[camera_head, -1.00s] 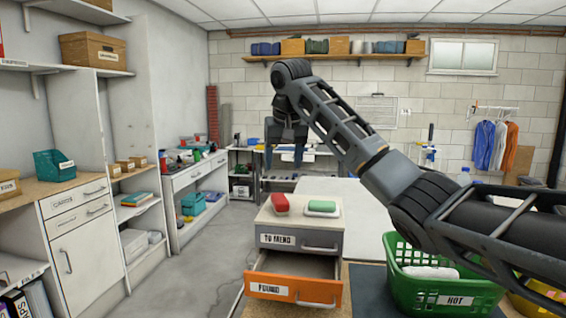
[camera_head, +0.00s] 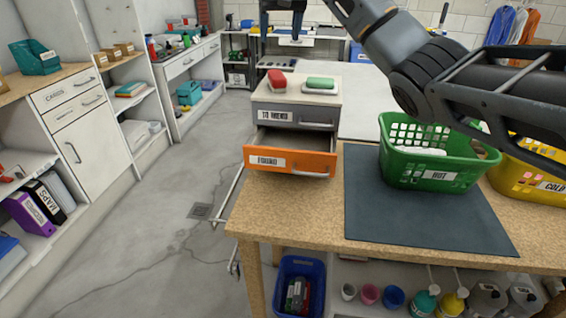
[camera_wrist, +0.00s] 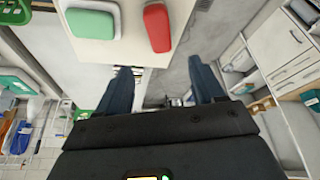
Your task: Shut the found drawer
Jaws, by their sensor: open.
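The found drawer (camera_head: 265,162) has an orange front with a "FOUND" label and a pale handle. It is pulled out of the small grey cabinet (camera_head: 259,104), and its inside shows from above; the visible part looks empty. The "TO MEND" drawer (camera_head: 297,117) above it is shut. My gripper (camera_head: 282,35) is open and empty, high up and beyond the cabinet in the head view, apart from the drawer. In the wrist view, its two fingers (camera_wrist: 163,68) are spread with nothing between them, near the cabinet's white top (camera_wrist: 95,48).
A red item (camera_head: 277,80) and a green item (camera_head: 320,83) lie on the cabinet top. The green "HOT" basket (camera_head: 437,172) and yellow "COLD" basket (camera_head: 530,182) stand right of it. A dark mat (camera_head: 415,220) covers part of the worktop (camera_head: 290,215). Floor at left is clear.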

